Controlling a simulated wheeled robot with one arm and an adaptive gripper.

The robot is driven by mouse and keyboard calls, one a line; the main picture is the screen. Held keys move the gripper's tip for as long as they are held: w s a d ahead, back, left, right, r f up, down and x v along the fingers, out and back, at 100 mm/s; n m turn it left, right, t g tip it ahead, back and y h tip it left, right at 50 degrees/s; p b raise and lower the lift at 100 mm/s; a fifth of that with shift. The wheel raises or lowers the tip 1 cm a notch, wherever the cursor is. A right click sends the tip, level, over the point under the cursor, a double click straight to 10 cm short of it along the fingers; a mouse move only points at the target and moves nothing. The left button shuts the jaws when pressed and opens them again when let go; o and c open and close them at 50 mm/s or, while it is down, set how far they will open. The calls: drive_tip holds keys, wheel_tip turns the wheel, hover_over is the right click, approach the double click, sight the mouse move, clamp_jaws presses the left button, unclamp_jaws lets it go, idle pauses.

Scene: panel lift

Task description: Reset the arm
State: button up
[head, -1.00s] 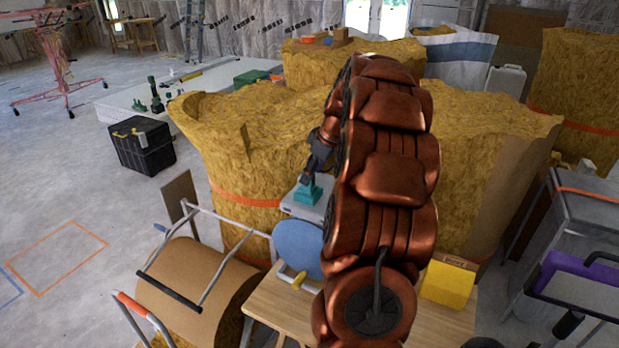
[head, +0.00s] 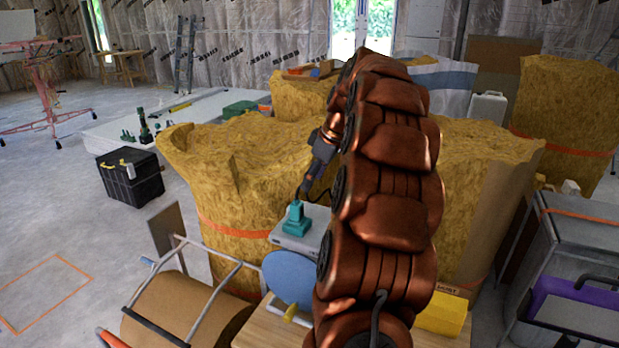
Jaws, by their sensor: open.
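My copper-coloured arm rises through the middle of the head view and bends away from me. My gripper (head: 304,188) shows only in part as a dark shape beyond the arm's left edge, pointing down. It is open. A teal tool (head: 296,219) stands on a light grey case (head: 298,240) just below the gripper in the picture. I cannot tell whether the gripper touches it. The far side of the gripper and what lies behind the arm are hidden.
Large yellow insulation rolls (head: 235,165) stand close behind the arm. A wooden table (head: 268,328) with a yellow box (head: 443,313) is in front, beside a blue disc (head: 290,276). A black toolbox (head: 130,174) stands at left. Floor at left is mostly clear.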

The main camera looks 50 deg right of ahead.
drive_tip(key=s+a+f+g, duration=0.1)
drive_tip(key=s+a+g, duration=0.1)
drive_tip(key=a, duration=1.1)
drive_tip(key=s+a+f+g, duration=0.1)
drive_tip(key=s+a+f, duration=0.1)
drive_tip(key=a, duration=1.1)
drive_tip(key=s+a+f+m+g, duration=0.1)
drive_tip(key=s+a+f, duration=0.2)
drive_tip(key=s, duration=0.4)
drive_tip(key=s+a+f+m+g, duration=0.1)
drive_tip(key=s+a+f, duration=0.2)
drive_tip(key=s+a, duration=0.2)
drive_tip(key=s+a+f+m+g+h, duration=0.1)
drive_tip(key=s+a+f, duration=0.2)
drive_tip(key=s, duration=0.6)
drive_tip(key=shift+s+a, duration=0.25)
drive_tip(key=shift+a, duration=0.65)
